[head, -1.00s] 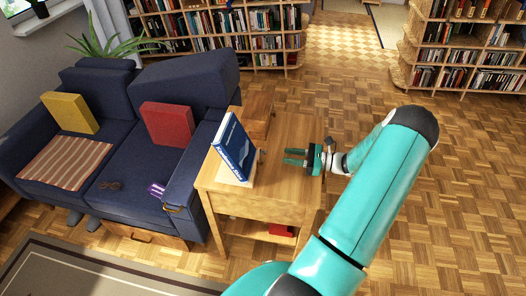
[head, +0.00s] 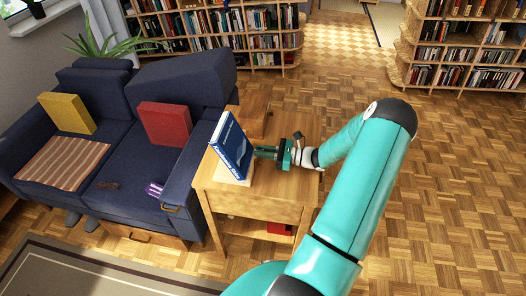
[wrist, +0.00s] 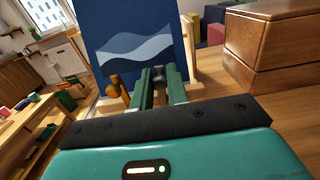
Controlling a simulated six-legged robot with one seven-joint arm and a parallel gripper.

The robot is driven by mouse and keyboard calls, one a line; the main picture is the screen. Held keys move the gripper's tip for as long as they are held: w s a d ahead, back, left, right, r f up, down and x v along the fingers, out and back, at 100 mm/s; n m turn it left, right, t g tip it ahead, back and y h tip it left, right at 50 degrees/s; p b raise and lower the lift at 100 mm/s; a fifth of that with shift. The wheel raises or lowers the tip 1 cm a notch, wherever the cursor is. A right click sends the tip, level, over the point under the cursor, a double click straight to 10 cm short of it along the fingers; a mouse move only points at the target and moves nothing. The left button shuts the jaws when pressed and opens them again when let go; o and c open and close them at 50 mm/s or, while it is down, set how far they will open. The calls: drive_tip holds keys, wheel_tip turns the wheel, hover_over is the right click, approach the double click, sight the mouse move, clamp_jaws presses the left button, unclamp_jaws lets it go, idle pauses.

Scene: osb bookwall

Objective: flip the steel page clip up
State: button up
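A blue book (head: 232,146) leans upright on a wooden stand at the left of the small wooden table. In the wrist view its blue cover with pale waves (wrist: 140,45) fills the upper middle. A small grey piece, apparently the steel page clip (wrist: 157,73), shows at the cover's lower edge, between my fingertips. My gripper (head: 262,153) points left at the book, close to its cover. In the wrist view its two green fingers (wrist: 160,75) stand a little apart. I cannot tell whether they touch the clip. A brass-coloured knob (wrist: 115,92) is just left of the fingers.
The table top (head: 280,185) is bare in front of the gripper. A wooden box (wrist: 275,45) stands close on the right in the wrist view. A dark blue sofa (head: 130,165) with cushions stands left of the table. Open parquet floor lies to the right.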

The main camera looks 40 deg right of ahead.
drive_tip(key=shift+s+a+n, duration=0.2)
drive_tip(key=shift+a+n, duration=0.05)
drive_tip(key=shift+n, duration=0.65)
clamp_jaws()
drive_tip(key=o, duration=0.6)
unclamp_jaws()
drive_tip(key=shift+o, duration=0.2)
drive_tip(key=shift+s, duration=0.1)
drive_tip(key=v, duration=1.3)
drive_tip(key=shift+s+d, duration=0.2)
drive_tip(key=shift+s, duration=0.05)
drive_tip(key=shift+r, duration=0.1)
